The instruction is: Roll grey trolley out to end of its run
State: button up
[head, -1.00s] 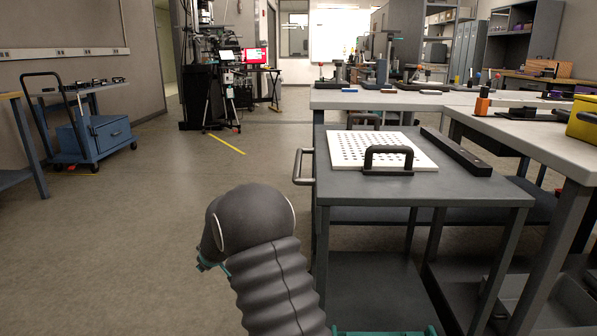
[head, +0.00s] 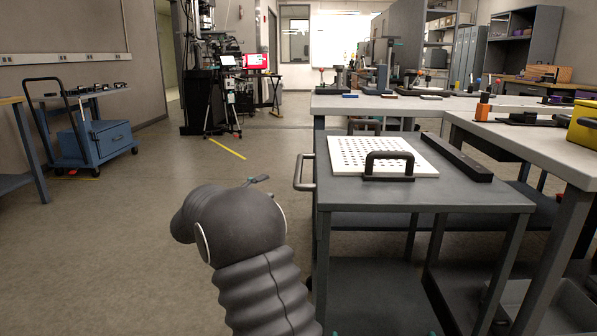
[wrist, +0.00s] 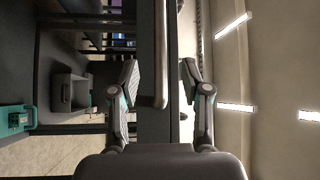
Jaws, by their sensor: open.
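The grey trolley (head: 470,200) stands right of centre in the head view, beside the white-topped bench. Its bar handle (head: 299,172) is on its left side. In the wrist view the handle (wrist: 160,50) runs up the picture between the fingers of my gripper (wrist: 160,72). The fingers are spread apart, one on each side of the bar. I cannot tell how deep the bar lies between them. In the head view my arm's end hides most of the gripper; a small fingertip part shows. A white perforated plate (head: 350,155) and a black handle (head: 390,163) are on the trolley top.
A long black bar (head: 455,157) also lies on the trolley. White-topped benches (head: 540,140) stand behind and to the right. A blue cart (head: 108,142) and a tripod (head: 228,105) are at the left and back. The floor (head: 120,240) left of the trolley is clear.

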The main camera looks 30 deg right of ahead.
aim_at(298, 170)
jog(key=p+x, duration=0.1)
jog(key=x, duration=1.2)
jog(key=shift+w+d, duration=0.2)
jog(key=shift+d, duration=0.2)
grip_shut()
